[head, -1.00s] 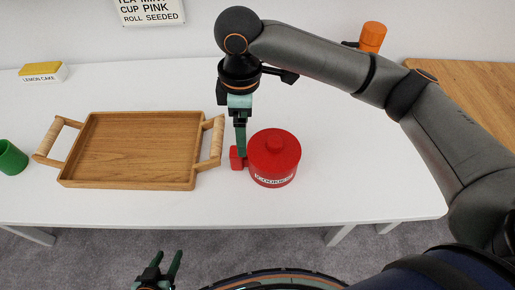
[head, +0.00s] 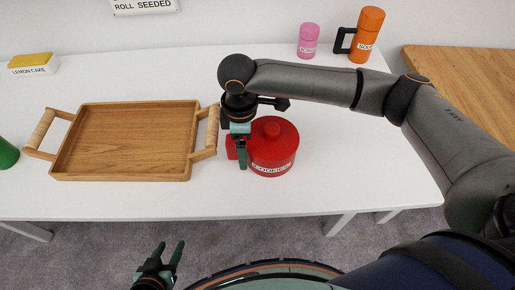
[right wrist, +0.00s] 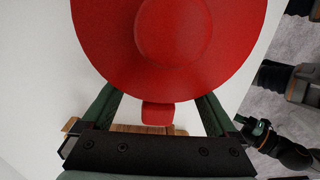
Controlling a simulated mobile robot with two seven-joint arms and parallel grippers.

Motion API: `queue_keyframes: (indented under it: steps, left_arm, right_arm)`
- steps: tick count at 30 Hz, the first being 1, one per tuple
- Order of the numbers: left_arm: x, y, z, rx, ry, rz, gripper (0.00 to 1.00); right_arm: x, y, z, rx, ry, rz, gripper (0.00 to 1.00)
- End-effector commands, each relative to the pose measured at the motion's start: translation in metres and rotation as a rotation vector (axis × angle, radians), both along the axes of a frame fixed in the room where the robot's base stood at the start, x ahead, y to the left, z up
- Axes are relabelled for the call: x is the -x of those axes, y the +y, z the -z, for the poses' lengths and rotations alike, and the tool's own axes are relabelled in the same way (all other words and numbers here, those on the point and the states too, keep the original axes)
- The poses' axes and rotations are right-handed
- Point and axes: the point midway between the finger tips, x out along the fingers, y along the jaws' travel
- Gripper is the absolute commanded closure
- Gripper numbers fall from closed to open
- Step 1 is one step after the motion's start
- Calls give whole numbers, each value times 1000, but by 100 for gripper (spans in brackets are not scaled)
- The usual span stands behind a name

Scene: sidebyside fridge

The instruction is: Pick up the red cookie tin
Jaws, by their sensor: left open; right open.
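The red cookie tin (head: 273,150) stands upright on the white table, right of the wooden tray. It has a round knobbed lid, a "COOKIES" label and a red handle (head: 231,148) on its left side. My right gripper (head: 243,160) is at the handle side of the tin, partly covering the handle. In the right wrist view its open fingers (right wrist: 158,108) lie either side of the handle (right wrist: 157,113), with a gap on both sides. The lid (right wrist: 170,35) fills the upper middle there. My left gripper (head: 170,250) is open and empty, in front of the table.
The wooden tray (head: 125,173) with two handles is empty, close beside my right gripper. A lemon cake box (head: 34,65) is at the back left and a green object (head: 6,154) at the left edge. A pink container (head: 308,40) and an orange mug-like flask (head: 367,35) stand at the back right.

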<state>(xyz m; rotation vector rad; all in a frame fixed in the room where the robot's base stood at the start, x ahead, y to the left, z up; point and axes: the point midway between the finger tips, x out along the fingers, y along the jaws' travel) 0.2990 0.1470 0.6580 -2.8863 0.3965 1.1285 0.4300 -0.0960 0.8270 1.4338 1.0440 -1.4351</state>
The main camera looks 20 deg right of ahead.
Motion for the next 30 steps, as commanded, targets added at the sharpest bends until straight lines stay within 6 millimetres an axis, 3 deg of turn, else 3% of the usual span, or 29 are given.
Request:
queue_keyframes:
  steps: [9,30]
  left_arm:
    - [-2,-3,-3,4,-8,4,50]
    - [1,-1,2,-1,3,3,50]
  right_arm:
    - [0,0,5,-1,0,0,8]
    - [0,0,5,0,0,0,87]
